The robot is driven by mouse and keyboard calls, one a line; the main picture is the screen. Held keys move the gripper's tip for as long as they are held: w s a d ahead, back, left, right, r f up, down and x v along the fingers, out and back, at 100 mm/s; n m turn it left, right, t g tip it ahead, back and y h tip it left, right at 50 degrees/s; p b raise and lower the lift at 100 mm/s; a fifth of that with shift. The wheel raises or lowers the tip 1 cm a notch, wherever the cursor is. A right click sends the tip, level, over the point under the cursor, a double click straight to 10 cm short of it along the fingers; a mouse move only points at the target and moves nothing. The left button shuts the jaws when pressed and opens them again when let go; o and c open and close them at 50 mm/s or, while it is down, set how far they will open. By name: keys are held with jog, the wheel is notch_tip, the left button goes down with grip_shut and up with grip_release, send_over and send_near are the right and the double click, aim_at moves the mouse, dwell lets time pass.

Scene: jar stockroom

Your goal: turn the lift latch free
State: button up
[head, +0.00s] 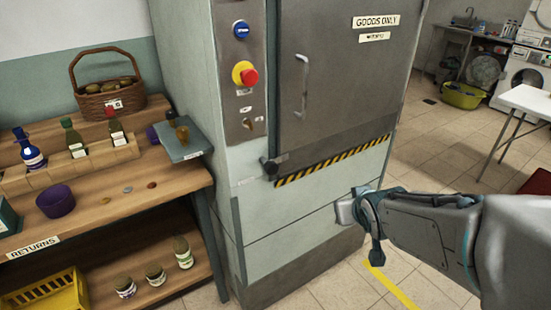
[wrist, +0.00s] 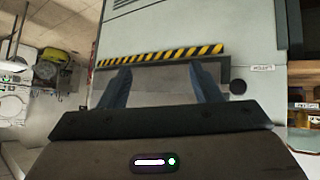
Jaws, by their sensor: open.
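The lift latch (head: 270,166) is a small dark knob with a short bar, at the lower left corner of the grey goods lift door (head: 345,75). In the wrist view the latch (wrist: 237,87) shows as a dark round knob to the right of my fingers. My gripper (head: 345,211) is in front of the lift's lower panel, below and to the right of the latch in the head view. In the wrist view my gripper (wrist: 163,80) has its two fingers spread, with nothing between them. It is apart from the latch.
A yellow-black striped strip (head: 332,161) runs along the door's bottom. A control panel (head: 243,75) with blue and red buttons is left of the door. A wooden shelf (head: 110,185) with jars, bottles and a basket (head: 107,97) stands left. Floor at right is partly clear.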

jog(key=w+a+f+n+t+y+b, duration=0.3)
jog(key=w+a, duration=0.1)
jog(key=w, duration=0.2)
jog(key=n+t+y+b, duration=0.2)
jog(key=n+y+b, duration=0.2)
jog(key=y, duration=0.3)
send_near(273, 170)
jog(key=p+x, duration=0.1)
jog(key=x, duration=0.8)
jog(key=shift+w+r, duration=0.1)
jog(key=shift+w, duration=0.1)
grip_shut()
jog(key=shift+a, duration=0.1)
